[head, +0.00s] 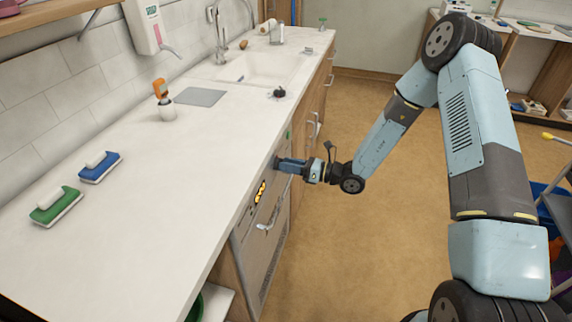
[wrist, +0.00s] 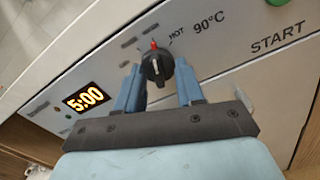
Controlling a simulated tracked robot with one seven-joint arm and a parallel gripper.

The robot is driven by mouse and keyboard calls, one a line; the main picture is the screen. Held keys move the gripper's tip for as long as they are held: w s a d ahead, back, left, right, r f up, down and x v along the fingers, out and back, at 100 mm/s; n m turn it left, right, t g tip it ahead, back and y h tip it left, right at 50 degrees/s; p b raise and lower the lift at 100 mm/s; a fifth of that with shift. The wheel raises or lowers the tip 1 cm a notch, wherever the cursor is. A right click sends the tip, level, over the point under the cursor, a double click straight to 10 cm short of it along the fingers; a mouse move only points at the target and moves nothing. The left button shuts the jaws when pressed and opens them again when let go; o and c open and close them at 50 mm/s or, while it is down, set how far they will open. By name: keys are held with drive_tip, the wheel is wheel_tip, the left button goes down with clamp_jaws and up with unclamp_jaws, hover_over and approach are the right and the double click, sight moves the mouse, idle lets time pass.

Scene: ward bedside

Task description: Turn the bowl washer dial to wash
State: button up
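The bowl washer (head: 262,245) is built in under the counter, its panel facing the aisle. In the wrist view its black dial (wrist: 157,67) shows a red mark at the top, pointing up, a little left of the HOT label. A wash label is not readable. My gripper (head: 279,163) reaches the panel from the right, and the dial is hidden in the head view. In the wrist view my gripper (wrist: 158,72) has its two blue fingers apart, one on each side of the dial, with narrow gaps visible; contact is hard to judge.
The panel has a lit 5:00 display (wrist: 87,97), a START label (wrist: 278,38) and a green button (wrist: 277,2). The washer handle (head: 266,226) sticks out below. The counter (head: 185,150) overhangs beside my gripper. Floor (head: 345,235) on the right is clear.

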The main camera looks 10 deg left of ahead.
drive_tip(key=s+d, duration=0.1)
drive_tip(key=d, duration=1.2)
drive_tip(key=shift+d, duration=0.35)
drive_tip(key=s+d+r+n+g+h, duration=0.2)
drive_tip(key=s+r+n+h, duration=0.1)
drive_tip(key=r+n, duration=0.25)
drive_tip(key=s+d+r+n+g+h, duration=0.1)
drive_tip(key=s+d+r+n+h, duration=0.2)
drive_tip(key=r, duration=0.4)
drive_tip(key=s+d+r+n+g+h, duration=0.2)
drive_tip(key=s+r+n, duration=0.2)
drive_tip(key=r+n, duration=0.25)
drive_tip(key=s+d+r+n+t+h, duration=0.8)
drive_tip(key=s+d+r+t+h, duration=0.1)
drive_tip(key=s+d+r, duration=0.6)
wheel_tip(320, 180, up, 3)
drive_tip(key=shift+d+f+h, duration=0.15)
drive_tip(key=shift+d+h, duration=0.35)
drive_tip(key=shift+d, duration=0.3)
